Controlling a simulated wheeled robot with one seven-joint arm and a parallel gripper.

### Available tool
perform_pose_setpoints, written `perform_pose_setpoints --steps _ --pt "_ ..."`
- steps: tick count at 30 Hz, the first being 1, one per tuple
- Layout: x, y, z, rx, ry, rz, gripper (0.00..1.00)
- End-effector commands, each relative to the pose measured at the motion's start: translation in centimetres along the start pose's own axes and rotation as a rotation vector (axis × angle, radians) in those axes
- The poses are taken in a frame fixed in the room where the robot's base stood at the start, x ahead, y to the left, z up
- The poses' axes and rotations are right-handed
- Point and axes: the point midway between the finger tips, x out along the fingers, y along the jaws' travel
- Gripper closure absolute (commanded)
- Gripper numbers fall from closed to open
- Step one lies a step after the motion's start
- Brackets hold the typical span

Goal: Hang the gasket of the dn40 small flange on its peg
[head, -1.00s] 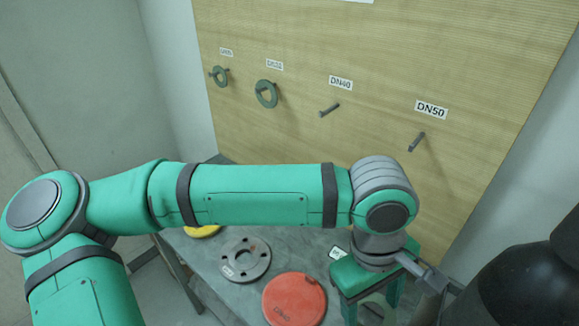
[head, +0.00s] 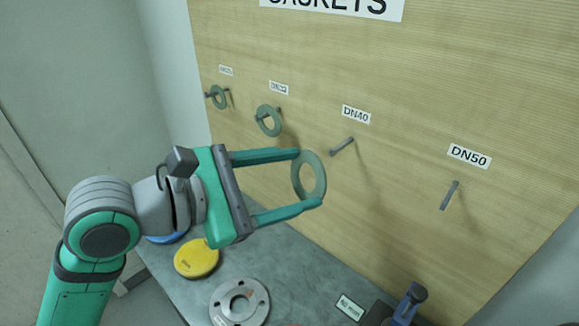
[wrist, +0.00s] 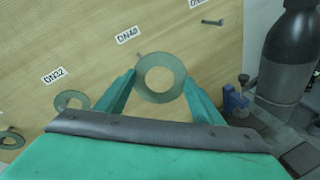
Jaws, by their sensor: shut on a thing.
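My gripper (head: 310,178) is shut on a grey-green ring gasket (head: 320,178), its two long fingers at opposite edges of the ring. The gasket is held up in front of the board, its hole open and nothing through it. It also shows in the wrist view (wrist: 160,57) between the fingertips. The DN40 peg (head: 342,147) sticks out bare below its DN40 label (head: 356,115), up and right of the gasket in the head view. In the wrist view the peg is mostly hidden behind the ring. The gasket is apart from the peg in the head view.
Gaskets hang on the leftmost peg (head: 218,97) and the DN32 peg (head: 268,120). The DN50 peg (head: 449,196) is bare. On the bench below are a yellow disc (head: 197,258), a grey flange (head: 239,303) and a blue tool (head: 408,305). A dark cylinder (wrist: 290,60) stands right in the wrist view.

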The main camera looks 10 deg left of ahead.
Motion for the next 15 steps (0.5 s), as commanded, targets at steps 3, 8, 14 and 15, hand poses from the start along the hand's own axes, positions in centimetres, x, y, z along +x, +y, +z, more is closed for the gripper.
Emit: perform_pose_setpoints --steps 3,8,14,15 --pt "-0.6 0.5 -0.1 -0.004 -0.003 0.021 0.60" --pt "-0.3 0.6 -0.1 -0.004 -0.003 0.022 0.60" --pt "0.7 0.9 -0.2 -0.002 -0.003 0.022 0.60" --pt "0.8 1.0 -0.2 -0.003 -0.003 0.022 0.60"
